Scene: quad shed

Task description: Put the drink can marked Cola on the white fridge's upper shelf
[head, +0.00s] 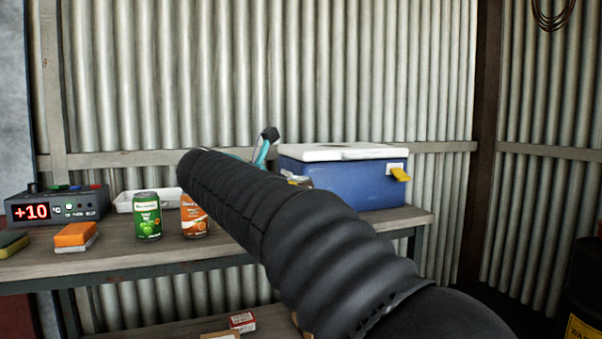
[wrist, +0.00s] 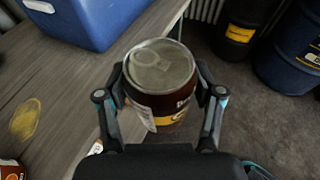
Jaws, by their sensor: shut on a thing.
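In the wrist view my gripper (wrist: 160,86) is shut on a dark brown-red can (wrist: 165,112) with a silver lid and a yellow band. One finger presses on each side of it. Its lettering is only partly in sight, so I cannot read Cola on it. The can shows over the bench's edge with floor beside it. In the head view my arm hides most of the gripper; a teal and black part of it (head: 265,147) shows behind the arm. The white fridge and its upper shelf cannot be made out in either view.
The bench (head: 130,260) holds a green can (head: 147,215), an orange can (head: 193,218), a white tray (head: 130,202), a +10 display box (head: 60,205), sponges (head: 75,235) and a blue cooler (head: 350,183). Dark barrels (wrist: 238,30) stand on the floor to the right.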

